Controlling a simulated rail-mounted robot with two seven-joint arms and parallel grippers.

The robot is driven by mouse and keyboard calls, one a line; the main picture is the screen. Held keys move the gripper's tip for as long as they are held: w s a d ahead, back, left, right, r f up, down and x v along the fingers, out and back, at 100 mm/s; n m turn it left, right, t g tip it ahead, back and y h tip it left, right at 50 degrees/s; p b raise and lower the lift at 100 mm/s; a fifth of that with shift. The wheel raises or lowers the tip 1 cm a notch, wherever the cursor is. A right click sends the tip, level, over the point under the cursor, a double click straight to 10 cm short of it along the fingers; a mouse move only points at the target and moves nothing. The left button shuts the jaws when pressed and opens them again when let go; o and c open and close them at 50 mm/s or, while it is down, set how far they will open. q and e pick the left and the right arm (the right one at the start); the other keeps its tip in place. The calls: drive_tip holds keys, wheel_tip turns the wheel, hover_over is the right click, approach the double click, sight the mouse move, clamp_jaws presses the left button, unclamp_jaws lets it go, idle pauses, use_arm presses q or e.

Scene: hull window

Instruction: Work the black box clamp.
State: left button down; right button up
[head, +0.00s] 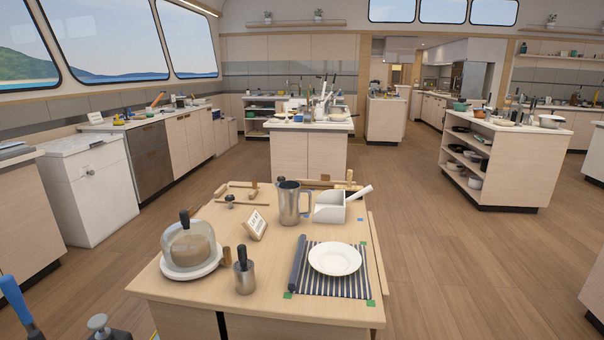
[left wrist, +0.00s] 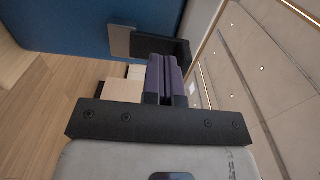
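I cannot surely pick out the black box clamp in either view. In the left wrist view a black boxy piece (left wrist: 170,46) with a grey face (left wrist: 121,41) lies beyond my fingertips, against a large blue surface. I cannot tell whether it is the clamp. My left gripper (left wrist: 168,62) shows there with its two purple-padded fingers close together, and nothing clearly shows between them. In the head view neither gripper is clearly visible. A dark star-shaped knob (head: 230,201) lies on the table by a wooden bar (head: 234,185).
The wooden table (head: 200,290) carries a domed dish (head: 190,246), a metal pitcher (head: 290,203), a white scoop (head: 330,206) and a plate (head: 335,259) on a striped mat (head: 347,286). A blue object (head: 18,305) and a grey one (head: 100,325) show lower left. Floor to the right is clear.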

use_arm(q)
drive_tip(key=shift+s+f, duration=0.1)
drive_tip(key=shift+f, duration=0.15)
drive_tip(key=s+a+b, duration=0.1)
drive_tip(key=s, duration=0.5)
drive_tip(key=shift+s, duration=0.4)
